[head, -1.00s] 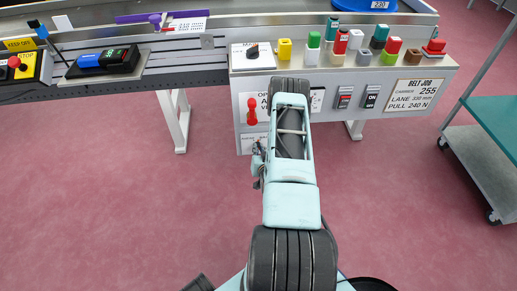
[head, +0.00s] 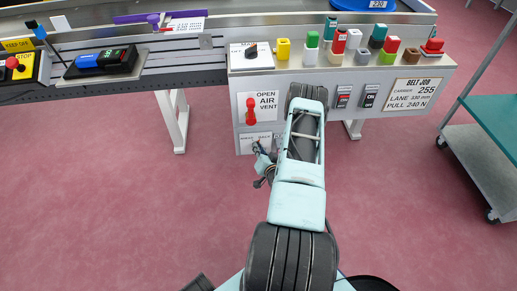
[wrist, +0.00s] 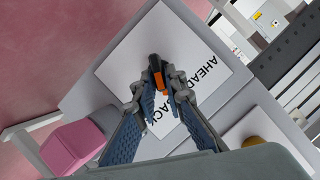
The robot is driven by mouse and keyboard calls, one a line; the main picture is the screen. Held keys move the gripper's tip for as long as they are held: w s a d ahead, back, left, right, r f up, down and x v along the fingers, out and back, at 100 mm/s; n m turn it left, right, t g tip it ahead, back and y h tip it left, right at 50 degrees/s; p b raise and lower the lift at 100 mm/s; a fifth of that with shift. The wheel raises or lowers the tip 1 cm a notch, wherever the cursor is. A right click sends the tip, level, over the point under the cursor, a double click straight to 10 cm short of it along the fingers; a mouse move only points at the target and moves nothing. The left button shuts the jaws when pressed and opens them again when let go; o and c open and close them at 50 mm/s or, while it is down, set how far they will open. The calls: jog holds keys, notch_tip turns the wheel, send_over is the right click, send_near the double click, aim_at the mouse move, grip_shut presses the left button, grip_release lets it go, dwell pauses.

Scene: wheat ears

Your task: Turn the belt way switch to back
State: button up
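The belt way switch (wrist: 155,66) shows in the wrist view as a small dark and orange knob on a white plate (wrist: 128,64). The plate carries the words AHEAD and BACK, the latter partly covered by a finger. My gripper (wrist: 162,100) has its two blue-padded fingers drawn together about the knob, with orange showing between the tips; they appear closed on it. In the head view my gripper (head: 264,160) is at the low plate (head: 247,146) on the panel front, and the knob there is too small to read.
On the panel front, a red lever (head: 251,111) sits at the AIR VENT label, above the plate. Red and black switches (head: 343,97) are to the right. Several coloured blocks stand on the panel top. A green-topped cart (head: 492,120) is at the right.

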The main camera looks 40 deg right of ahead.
jog(key=o, duration=0.3)
jog(key=shift+r, duration=0.1)
notch_tip(320, 180, up, 10)
jog(key=shift+f, duration=0.1)
dwell(0.5)
